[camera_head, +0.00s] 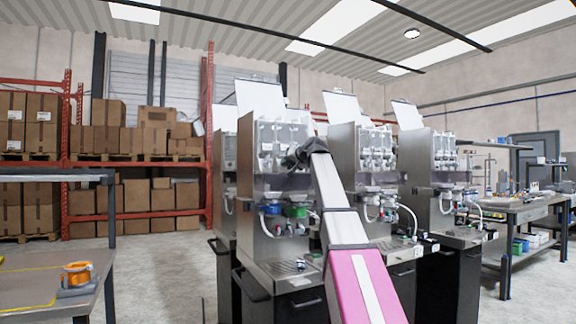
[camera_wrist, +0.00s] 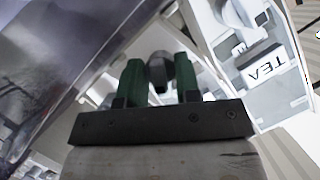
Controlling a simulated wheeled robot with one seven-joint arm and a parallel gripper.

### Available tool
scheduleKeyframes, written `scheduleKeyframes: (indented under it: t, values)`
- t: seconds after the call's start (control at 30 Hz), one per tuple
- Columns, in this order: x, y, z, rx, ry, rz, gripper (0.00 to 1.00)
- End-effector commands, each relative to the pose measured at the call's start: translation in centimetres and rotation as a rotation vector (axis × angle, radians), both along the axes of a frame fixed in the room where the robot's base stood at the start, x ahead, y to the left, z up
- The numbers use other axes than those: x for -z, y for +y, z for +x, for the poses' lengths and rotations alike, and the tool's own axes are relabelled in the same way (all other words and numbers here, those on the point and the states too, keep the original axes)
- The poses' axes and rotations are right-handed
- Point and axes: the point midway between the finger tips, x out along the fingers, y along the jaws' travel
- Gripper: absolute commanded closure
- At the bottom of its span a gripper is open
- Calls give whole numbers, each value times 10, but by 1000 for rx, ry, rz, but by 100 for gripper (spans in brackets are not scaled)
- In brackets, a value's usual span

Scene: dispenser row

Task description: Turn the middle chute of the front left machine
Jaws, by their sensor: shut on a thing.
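The front left machine (camera_head: 262,205) is a steel dispenser with several clear chutes on its upper front. My gripper (camera_head: 296,158) reaches up to its upper front, just under the chutes. In the wrist view my gripper (camera_wrist: 159,88) has its two green fingers on either side of a dark grey rounded part (camera_wrist: 158,68), and they are shut on it. This part appears to be the chute; the head view is too small to confirm that it is the middle one. My arm and gripper hide part of the machine's front.
Similar machines (camera_head: 362,155) stand to the right. A table with an orange spool (camera_head: 78,273) is at the lower left. Shelves of cartons (camera_head: 140,140) stand behind.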

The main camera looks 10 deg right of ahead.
Motion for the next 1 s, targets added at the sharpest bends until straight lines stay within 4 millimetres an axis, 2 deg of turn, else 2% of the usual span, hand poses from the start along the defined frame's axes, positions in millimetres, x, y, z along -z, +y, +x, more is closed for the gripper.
scheduleKeyframes:
  t: [0.6, 1.0]
  values:
    - [-1, 2, -1, 1, -139, -428, 93]
    - [-1, 2, -1, 1, -173, -529, 93]
